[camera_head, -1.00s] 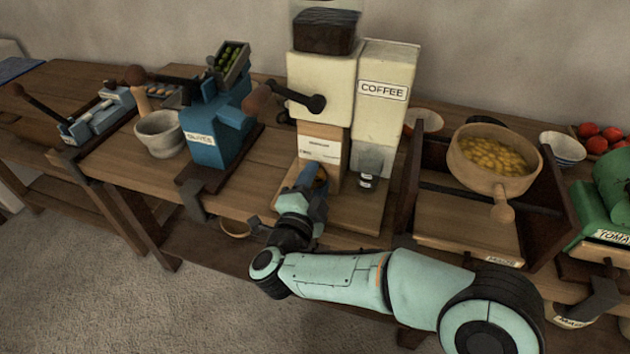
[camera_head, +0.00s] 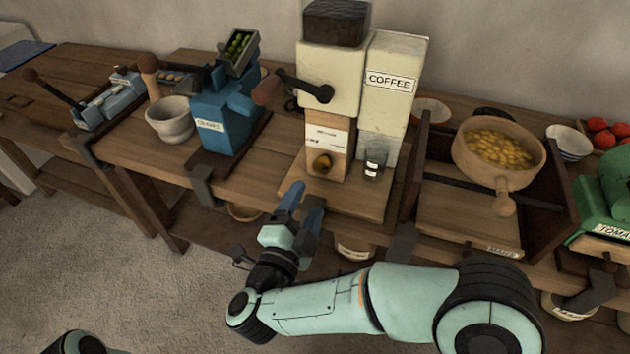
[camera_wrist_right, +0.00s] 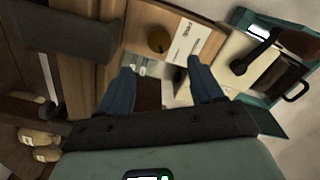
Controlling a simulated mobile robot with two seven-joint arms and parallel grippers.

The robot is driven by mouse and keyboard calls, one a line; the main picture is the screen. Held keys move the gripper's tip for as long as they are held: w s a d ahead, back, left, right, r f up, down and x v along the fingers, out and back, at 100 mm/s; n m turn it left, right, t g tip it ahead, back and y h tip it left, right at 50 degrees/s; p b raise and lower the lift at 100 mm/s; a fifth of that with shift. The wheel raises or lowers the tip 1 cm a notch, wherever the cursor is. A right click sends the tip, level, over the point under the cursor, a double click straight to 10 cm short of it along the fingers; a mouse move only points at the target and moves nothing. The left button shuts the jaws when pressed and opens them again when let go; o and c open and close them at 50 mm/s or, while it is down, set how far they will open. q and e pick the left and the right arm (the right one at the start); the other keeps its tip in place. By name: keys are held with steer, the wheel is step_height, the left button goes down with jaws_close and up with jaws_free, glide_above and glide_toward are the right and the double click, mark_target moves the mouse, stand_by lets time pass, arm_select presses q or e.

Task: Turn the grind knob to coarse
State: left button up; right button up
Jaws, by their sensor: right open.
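The coffee grinder (camera_head: 331,80) has a cream body above a wooden front. Its round, brass-brown grind knob (camera_head: 322,164) sits low on that front, below a white label (camera_head: 327,136) too small to read. The knob's setting cannot be told. The knob (camera_wrist_right: 158,39) and the label (camera_wrist_right: 184,38) also show in the right wrist view. My right gripper (camera_head: 303,200) is open and empty, in front of and below the knob, apart from it. Its two blue fingers (camera_wrist_right: 163,84) stand spread in the right wrist view. My left gripper is out of view.
A cream COFFEE box (camera_head: 391,85) and a small glass jar (camera_head: 375,162) stand right of the wooden front. A crank handle (camera_head: 300,88) sticks out above the knob. A blue press (camera_head: 225,115) is at left, a pan of yellow food (camera_head: 503,185) at right.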

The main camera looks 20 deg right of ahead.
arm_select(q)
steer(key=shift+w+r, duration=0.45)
arm_select(e)
steer(key=v, duration=0.3)
steer(key=shift+s+a, duration=0.1)
steer(key=shift+s, duration=0.15)
